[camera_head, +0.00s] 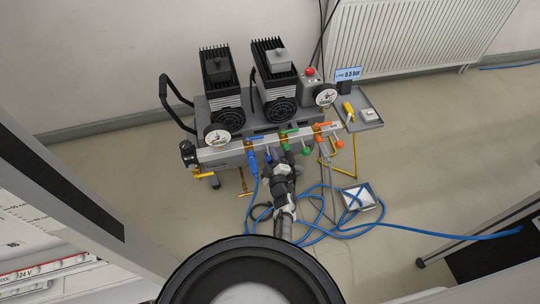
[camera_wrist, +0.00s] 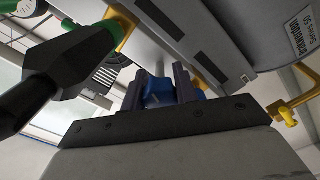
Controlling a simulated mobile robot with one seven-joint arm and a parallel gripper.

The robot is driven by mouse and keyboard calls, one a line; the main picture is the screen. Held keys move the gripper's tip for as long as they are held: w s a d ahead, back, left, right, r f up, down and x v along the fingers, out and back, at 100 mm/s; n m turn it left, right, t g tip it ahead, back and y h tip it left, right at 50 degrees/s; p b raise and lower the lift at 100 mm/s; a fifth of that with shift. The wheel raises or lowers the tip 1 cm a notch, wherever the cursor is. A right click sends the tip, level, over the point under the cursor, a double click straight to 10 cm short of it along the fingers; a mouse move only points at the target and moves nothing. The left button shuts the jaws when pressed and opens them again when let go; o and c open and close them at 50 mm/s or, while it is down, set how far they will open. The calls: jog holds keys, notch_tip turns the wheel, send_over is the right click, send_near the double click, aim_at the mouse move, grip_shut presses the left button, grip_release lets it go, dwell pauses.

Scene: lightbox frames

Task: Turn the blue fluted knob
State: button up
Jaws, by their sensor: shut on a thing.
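The blue fluted knob (camera_wrist: 159,94) shows in the middle of the wrist view, below the grey body of the machine. My gripper (camera_wrist: 162,90) has a dark finger on either side of it and is shut on it. The fingers and the gripper's palm edge hide part of the knob. In the head view my gripper (camera_head: 275,158) is at the front of the compressor's valve bar (camera_head: 225,151), between the blue and green fittings. The knob cannot be made out clearly there.
A green and black fitting (camera_wrist: 65,65) is close on the left in the wrist view, and a yellow tap (camera_wrist: 287,112) is on the right. Blue hose (camera_head: 330,228) lies on the floor around a small tray (camera_head: 359,197). Two gauges flank the bar.

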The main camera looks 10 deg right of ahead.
jog(key=shift+f+m, duration=0.1)
jog(key=shift+m, duration=0.5)
jog(key=o, duration=1)
jog(key=shift+s+d+p, duration=0.15)
jog(key=shift+s+p, duration=0.95)
jog(key=shift+s, duration=1.2)
jog(key=shift+s+d+p, duration=0.15)
jog(key=shift+s+p, duration=1)
jog(key=shift+s, duration=1.2)
jog(key=shift+s+d+p, duration=0.15)
jog(key=shift+s+p, duration=0.95)
jog(key=shift+s, duration=1.2)
